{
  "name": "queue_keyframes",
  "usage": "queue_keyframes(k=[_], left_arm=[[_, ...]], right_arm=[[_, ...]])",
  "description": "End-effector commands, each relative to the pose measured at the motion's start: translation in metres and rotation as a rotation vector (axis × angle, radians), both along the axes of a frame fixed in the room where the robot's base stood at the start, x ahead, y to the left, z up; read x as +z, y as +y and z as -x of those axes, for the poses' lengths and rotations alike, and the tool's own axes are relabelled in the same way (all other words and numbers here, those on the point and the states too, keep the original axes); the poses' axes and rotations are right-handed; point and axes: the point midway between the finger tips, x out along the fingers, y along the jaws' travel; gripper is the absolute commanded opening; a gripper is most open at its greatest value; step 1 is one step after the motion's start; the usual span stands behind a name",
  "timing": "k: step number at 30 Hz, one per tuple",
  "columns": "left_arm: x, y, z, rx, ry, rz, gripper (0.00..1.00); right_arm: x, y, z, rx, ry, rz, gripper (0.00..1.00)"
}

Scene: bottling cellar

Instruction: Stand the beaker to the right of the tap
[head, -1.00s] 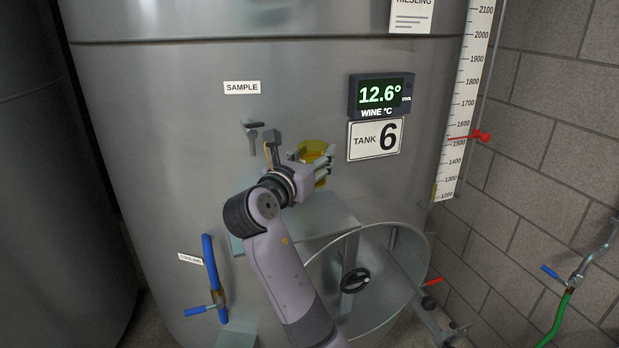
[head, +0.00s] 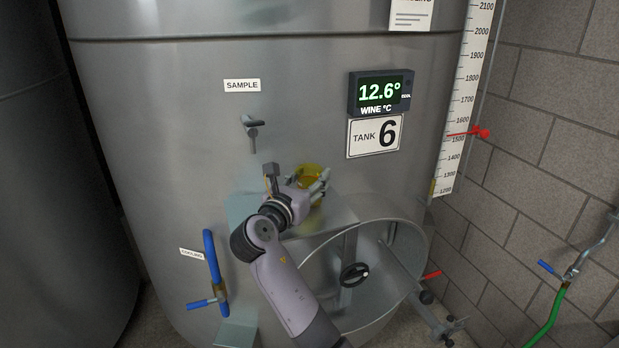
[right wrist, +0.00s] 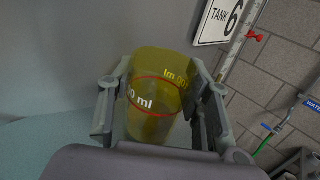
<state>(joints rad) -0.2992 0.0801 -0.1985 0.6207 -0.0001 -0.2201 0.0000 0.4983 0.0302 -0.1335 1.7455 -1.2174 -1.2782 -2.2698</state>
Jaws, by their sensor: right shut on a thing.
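My right gripper (head: 318,187) is shut on the beaker, below and to the right of the tap. The sample tap (head: 252,130) sticks out of the tank wall under the SAMPLE label. The beaker is over or on the small grey shelf (head: 335,212); I cannot tell whether its base touches, as my gripper hides it. My left gripper is not in view.
The steel tank (head: 180,130) rises close behind the shelf. A blue-handled cooling pipe (head: 211,262) stands at the left. A level scale (head: 465,100) and block wall are at the right.

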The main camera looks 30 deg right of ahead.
Motion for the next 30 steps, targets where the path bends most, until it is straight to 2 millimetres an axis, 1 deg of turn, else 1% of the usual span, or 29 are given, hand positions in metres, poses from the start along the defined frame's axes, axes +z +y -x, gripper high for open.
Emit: queue_keyframes(k=[2, 3, 11, 20, 22, 26, 30], left_arm=[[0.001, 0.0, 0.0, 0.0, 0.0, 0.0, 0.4], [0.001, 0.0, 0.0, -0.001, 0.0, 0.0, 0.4], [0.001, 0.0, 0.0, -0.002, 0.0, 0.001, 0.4], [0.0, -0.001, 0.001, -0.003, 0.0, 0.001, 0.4], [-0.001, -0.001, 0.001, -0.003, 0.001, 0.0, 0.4], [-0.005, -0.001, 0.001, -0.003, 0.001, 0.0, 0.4], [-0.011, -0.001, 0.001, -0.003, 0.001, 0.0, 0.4]], right_arm=[[-0.002, 0.0, 0.0, 0.0, 0.002, 0.001, 0.11], [-0.003, 0.0, 0.0, 0.0, 0.001, 0.001, 0.47], [-0.002, 0.0, 0.0, 0.0, 0.001, 0.0, 0.64], [-0.002, 0.0, 0.0, 0.0, 0.0, 0.0, 0.65], [0.001, 0.0, 0.0, 0.0, -0.001, -0.001, 0.65], [-0.001, 0.015, 0.008, 0.003, 0.0, -0.002, 0.65], [-0.002, 0.04, 0.023, 0.005, -0.001, -0.003, 0.65]])
